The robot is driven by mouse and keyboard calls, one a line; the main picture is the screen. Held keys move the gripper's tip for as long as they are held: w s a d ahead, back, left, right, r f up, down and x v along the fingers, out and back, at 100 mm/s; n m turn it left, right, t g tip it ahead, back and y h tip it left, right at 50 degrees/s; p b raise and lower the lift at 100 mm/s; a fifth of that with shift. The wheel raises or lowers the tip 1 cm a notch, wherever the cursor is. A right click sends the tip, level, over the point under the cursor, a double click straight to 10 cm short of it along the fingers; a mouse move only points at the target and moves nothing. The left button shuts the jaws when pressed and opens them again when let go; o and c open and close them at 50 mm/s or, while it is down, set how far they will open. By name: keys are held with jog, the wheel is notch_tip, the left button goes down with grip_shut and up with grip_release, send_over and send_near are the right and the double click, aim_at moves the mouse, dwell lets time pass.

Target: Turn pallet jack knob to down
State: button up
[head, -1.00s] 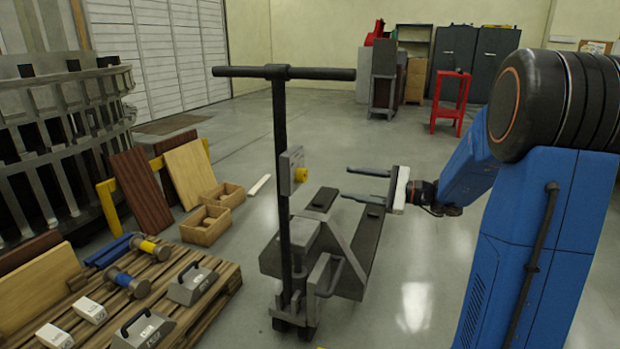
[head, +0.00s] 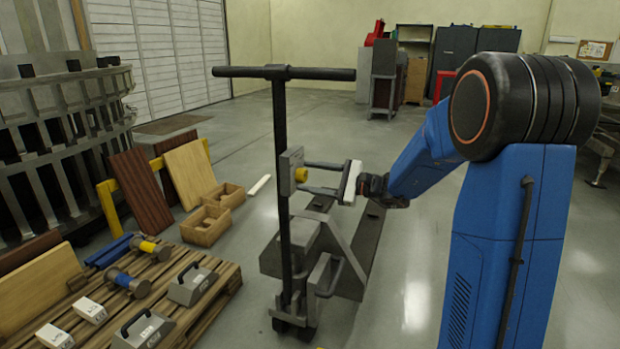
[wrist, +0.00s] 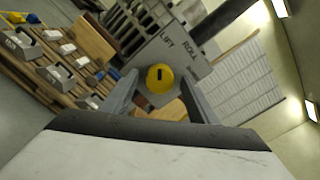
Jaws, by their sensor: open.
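The yellow round knob (wrist: 160,78) sits on a grey plate (wrist: 202,68) with the words LIFT and ROLL. A dark mark on the knob points upward in the wrist view, roughly toward LIFT. No DOWN label is readable. In the head view the knob (head: 301,174) is on the right side of the plate (head: 287,165), on the upright of the pallet jack (head: 283,120). My gripper (head: 306,175) is open and faces the knob. In the wrist view its two fingers (wrist: 161,80) stand left and right of the knob, with gaps; contact is not visible.
The jack's T-shaped handle (head: 240,72) stands above the plate. A wooden pallet (head: 203,300) with weights and boxes lies at the lower left. Wooden bins (head: 206,226) lie behind it.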

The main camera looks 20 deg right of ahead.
jog(key=shift+w+a, duration=0.1)
jog(key=shift+a, duration=0.1)
jog(key=c, duration=1)
jog(key=shift+c, duration=0.2)
